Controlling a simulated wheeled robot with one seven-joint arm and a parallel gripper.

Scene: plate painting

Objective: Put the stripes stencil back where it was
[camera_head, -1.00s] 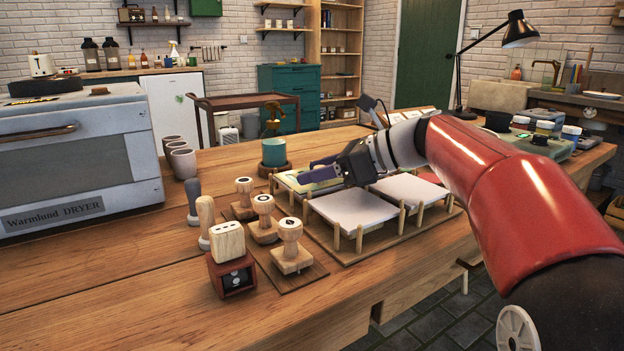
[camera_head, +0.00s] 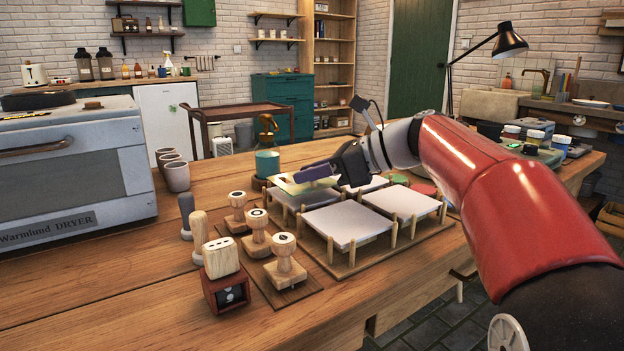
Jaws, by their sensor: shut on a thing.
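The sheet is roughly level, just above the back-left stand (camera_head: 293,200) of the rack. A small gap seems to show between them. My gripper hides part of the sheet and the stand behind it.
The rack base (camera_head: 345,268) bears several post stands with white tops, such as the front one (camera_head: 348,222). Red and green discs (camera_head: 423,188) lie at right.

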